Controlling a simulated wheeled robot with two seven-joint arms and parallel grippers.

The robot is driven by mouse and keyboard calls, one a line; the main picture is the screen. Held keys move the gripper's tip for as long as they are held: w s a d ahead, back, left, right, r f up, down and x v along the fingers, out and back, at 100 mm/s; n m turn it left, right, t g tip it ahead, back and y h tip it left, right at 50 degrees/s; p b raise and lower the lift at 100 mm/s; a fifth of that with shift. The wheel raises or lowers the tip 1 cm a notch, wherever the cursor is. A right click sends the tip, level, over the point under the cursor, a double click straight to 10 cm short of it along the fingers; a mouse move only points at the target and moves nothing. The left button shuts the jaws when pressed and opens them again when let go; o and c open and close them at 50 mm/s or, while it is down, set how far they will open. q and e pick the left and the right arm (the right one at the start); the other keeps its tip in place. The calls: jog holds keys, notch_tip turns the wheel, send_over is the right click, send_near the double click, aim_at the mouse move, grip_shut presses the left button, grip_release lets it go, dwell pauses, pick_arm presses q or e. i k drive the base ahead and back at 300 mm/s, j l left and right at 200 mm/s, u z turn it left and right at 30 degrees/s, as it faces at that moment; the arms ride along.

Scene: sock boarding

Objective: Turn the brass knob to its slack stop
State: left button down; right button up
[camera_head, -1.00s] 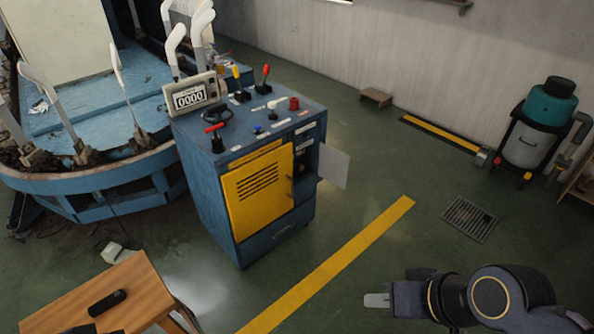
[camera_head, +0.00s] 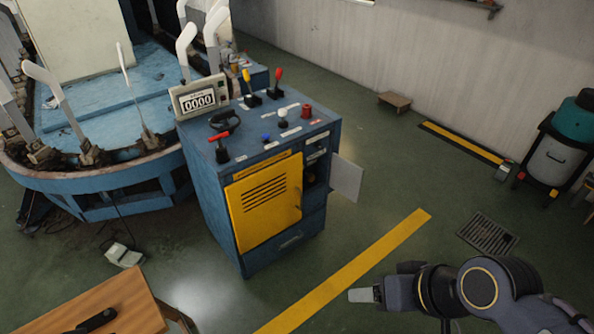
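I cannot pick out a brass knob for certain. The blue control cabinet (camera_head: 218,205) stands in the middle with a sloping top. On that top are a red-handled lever (camera_head: 219,147), a black ring-shaped control (camera_head: 225,121), a blue button (camera_head: 266,138), a white knob (camera_head: 283,119) and a red knob (camera_head: 306,111). A small side door (camera_head: 346,178) is open, and the recess behind it is dark. My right gripper (camera_head: 362,295) is low at the right, well apart from the cabinet and holding nothing visible; its finger gap cannot be seen. My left gripper is out of view.
A counter box (camera_head: 199,98) reading 0000 stands at the cabinet's back left. The blue machine (camera_head: 110,185) with white boards is at left. A wooden table (camera_head: 118,298) with dark objects is at lower left. Green floor lies open around the yellow line (camera_head: 360,265).

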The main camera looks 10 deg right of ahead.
aim_at(310, 177)
jog(key=i+l+u, duration=0.45)
jog(key=l, duration=0.2)
jog(key=i+l+u, duration=0.2)
jog(key=l, duration=0.2)
jog(key=i+j, duration=0.05)
